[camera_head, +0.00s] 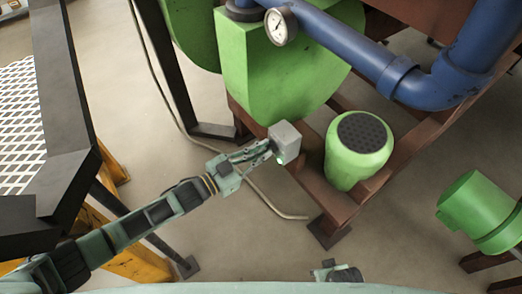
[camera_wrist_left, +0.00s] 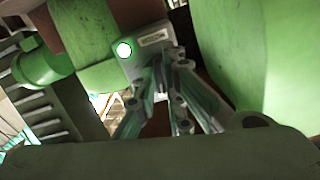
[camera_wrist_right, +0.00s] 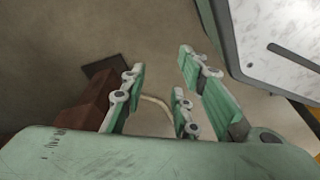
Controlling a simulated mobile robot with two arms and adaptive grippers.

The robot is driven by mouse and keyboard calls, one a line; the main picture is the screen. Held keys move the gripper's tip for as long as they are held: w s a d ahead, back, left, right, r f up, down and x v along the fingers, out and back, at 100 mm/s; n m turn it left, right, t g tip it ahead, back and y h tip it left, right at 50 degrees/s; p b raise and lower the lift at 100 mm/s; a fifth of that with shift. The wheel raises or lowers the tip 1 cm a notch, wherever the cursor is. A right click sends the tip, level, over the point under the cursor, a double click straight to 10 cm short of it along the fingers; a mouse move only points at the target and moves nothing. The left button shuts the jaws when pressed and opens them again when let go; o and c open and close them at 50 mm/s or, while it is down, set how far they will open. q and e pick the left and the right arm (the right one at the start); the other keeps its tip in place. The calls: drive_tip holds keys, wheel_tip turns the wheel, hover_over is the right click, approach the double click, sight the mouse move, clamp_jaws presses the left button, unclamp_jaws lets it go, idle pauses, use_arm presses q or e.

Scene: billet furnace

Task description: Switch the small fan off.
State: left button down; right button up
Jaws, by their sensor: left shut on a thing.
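A small grey switch box (camera_head: 287,136) is fixed at the corner of the brown frame, and it also shows in the left wrist view (camera_wrist_left: 150,38). Its face carries a label plate and a lit greenish lamp (camera_wrist_left: 124,49). My left gripper (camera_head: 270,149) is at this face, its fingertips (camera_wrist_left: 168,66) shut on a small part there, seemingly the switch; the fingers mostly hide it. A green rounded unit with a dark perforated top (camera_head: 358,150), perhaps the small fan, stands right of the box. My right gripper (camera_wrist_right: 160,82) is open and empty, low in the head view (camera_head: 335,271).
A large green housing (camera_head: 270,80) with a gauge (camera_head: 280,27) and a thick blue pipe (camera_head: 365,55) stand behind the box. A brown steel frame (camera_head: 320,195) runs below. A green motor-like cylinder (camera_head: 475,210) is at the right. The floor at lower centre is mostly clear.

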use_arm(q)
drive_tip(key=shift+n, duration=1.1)
use_arm(e)
drive_tip(key=shift+s+f, duration=0.5)
drive_tip(key=shift+f, duration=0.1)
drive_tip(key=shift+s+d+f, duration=0.1)
use_arm(q)
drive_tip(key=c, duration=1.8)
unclamp_jaws()
drive_tip(key=shift+c, duration=0.2)
drive_tip(key=shift+s+a, duration=0.15)
drive_tip(key=shift+a, duration=0.1)
drive_tip(key=v, duration=1.1)
drive_tip(key=shift+s, duration=0.15)
drive_tip(key=shift+a, duration=0.1)
